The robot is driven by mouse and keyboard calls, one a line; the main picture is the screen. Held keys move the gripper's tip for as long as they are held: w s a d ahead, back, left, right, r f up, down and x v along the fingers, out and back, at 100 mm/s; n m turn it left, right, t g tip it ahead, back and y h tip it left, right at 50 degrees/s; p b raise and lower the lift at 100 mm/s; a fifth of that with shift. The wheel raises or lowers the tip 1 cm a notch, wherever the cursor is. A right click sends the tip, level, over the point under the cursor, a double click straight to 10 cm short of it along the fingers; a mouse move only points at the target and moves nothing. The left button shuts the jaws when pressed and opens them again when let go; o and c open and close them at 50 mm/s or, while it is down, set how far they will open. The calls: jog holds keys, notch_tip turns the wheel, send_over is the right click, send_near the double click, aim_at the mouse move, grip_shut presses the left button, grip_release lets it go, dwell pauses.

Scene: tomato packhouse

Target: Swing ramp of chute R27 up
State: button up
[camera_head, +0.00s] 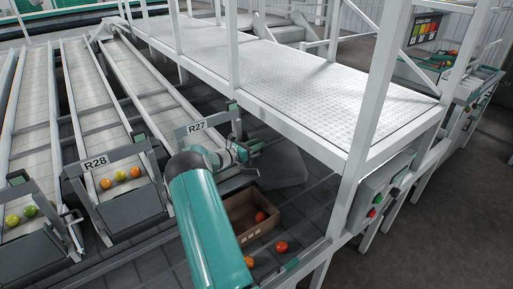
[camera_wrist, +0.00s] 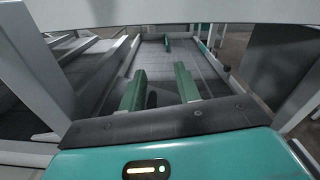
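Chute R27 (camera_head: 160,92) runs down to a grey end frame with an R27 sign (camera_head: 197,127). My teal arm covers most of its lower end, so the ramp's position cannot be made out. My gripper (camera_head: 254,147) is at the right side of that frame, just below and right of the sign. In the wrist view my gripper's two green fingers (camera_wrist: 160,88) stand apart with a clear gap. I see nothing held between them. Whether they touch any part of the chute cannot be told.
A brown box (camera_head: 240,205) holds a red tomato, with loose tomatoes (camera_head: 281,246) near it. Chute R28 (camera_head: 95,163) with tomatoes is left. A white-railed metal walkway (camera_head: 330,95) and a control box (camera_head: 377,205) are right. A pale bar (camera_wrist: 160,11) crosses the wrist view's top.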

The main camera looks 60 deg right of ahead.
jog(key=s+a+r, duration=0.6)
jog(key=a+r, duration=0.2)
jog(key=a, duration=0.3)
jog(key=shift+c, duration=0.2)
